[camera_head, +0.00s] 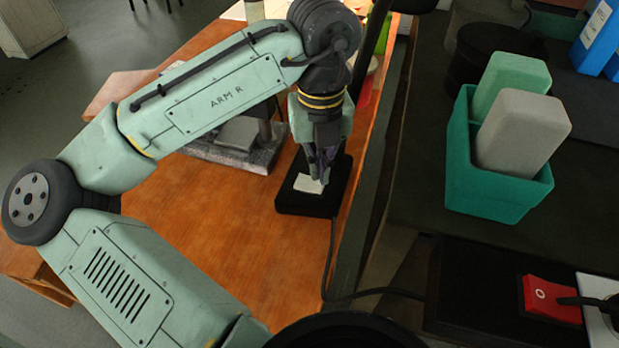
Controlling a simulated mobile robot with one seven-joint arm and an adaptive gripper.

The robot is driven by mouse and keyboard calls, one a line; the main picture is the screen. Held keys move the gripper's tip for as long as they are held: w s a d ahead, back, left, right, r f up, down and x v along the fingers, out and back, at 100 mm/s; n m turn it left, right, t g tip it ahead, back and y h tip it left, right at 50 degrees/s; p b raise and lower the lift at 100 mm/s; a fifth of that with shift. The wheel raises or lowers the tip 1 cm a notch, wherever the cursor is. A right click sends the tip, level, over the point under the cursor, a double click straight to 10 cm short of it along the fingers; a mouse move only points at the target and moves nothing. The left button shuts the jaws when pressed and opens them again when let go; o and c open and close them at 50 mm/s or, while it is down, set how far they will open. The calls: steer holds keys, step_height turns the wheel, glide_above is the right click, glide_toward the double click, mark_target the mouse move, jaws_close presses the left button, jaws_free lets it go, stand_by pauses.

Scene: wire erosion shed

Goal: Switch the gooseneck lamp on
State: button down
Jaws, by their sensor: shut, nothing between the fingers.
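The gooseneck lamp's black base (292,200) sits on the orange wooden table, with a pale rocker switch (306,184) on its top. A dark neck (371,45) rises behind my wrist to a dark head (408,4), cut off by the top edge. I cannot tell whether the lamp is lit. My gripper (321,174) points down over the base, shut and empty, its fingertips close to the switch. I cannot tell whether they touch it. The fingers hide part of the base.
A black cord (329,258) runs from the base towards a dark power strip (470,290) with a red switch (550,298) marked O. A teal bin (490,190) holds a green and a grey block. A stone-based stand (262,158) is left of the lamp.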

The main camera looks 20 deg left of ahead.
mark_target(318, 183)
steer(key=shift+f+b, duration=0.45)
steer(key=shift+f, duration=0.3)
stand_by(0.4)
step_height(318, 183, up, 7)
steer(key=p, duration=0.6)
steer(key=shift+p, duration=0.4)
stand_by(0.4)
